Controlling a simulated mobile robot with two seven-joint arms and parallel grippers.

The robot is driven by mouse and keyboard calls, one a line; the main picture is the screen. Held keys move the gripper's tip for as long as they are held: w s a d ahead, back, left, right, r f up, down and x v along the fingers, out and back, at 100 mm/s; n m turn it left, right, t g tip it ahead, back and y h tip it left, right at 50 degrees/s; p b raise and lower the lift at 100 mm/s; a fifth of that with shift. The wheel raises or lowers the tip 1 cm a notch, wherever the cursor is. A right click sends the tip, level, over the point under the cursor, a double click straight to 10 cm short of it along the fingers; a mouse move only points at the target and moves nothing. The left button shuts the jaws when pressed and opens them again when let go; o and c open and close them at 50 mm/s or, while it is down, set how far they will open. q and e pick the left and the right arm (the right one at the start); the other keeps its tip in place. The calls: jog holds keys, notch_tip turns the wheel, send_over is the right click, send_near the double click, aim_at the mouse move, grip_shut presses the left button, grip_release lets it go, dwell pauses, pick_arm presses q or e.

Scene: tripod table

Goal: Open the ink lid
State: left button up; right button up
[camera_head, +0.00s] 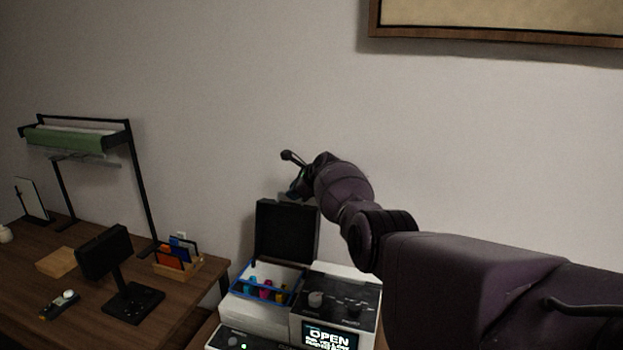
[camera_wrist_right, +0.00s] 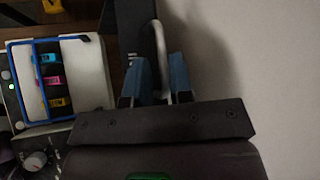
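The ink lid (camera_head: 287,232) is a black panel standing upright at the back of the white printer's ink bay. The open bay (camera_head: 262,289) has a blue rim and holds several coloured ink bottles; it also shows in the right wrist view (camera_wrist_right: 36,82). The printer's screen (camera_head: 329,337) reads OPEN. My right gripper (camera_head: 297,189) is at the lid's top edge. In the right wrist view, a pale curved handle (camera_wrist_right: 160,45) runs between its blue fingers (camera_wrist_right: 159,80); whether they press on it is unclear. My left gripper is out of view.
A wooden desk (camera_head: 190,310) at the left holds a small black monitor (camera_head: 105,252), a card holder (camera_head: 178,262) and a black rack with a green roll (camera_head: 70,140). The wall stands close behind the lid. A framed board (camera_head: 500,20) hangs above.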

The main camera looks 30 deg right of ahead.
jog(key=shift+s+r, duration=0.25)
jog(key=shift+s, duration=0.2)
jog(key=shift+p+v, duration=0.5)
jog(key=shift+v, duration=0.95)
jog(key=v, duration=0.3)
jog(key=shift+s+d+r, duration=0.15)
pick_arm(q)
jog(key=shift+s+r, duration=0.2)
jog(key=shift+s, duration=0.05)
pick_arm(e)
jog(key=shift+v, duration=0.85)
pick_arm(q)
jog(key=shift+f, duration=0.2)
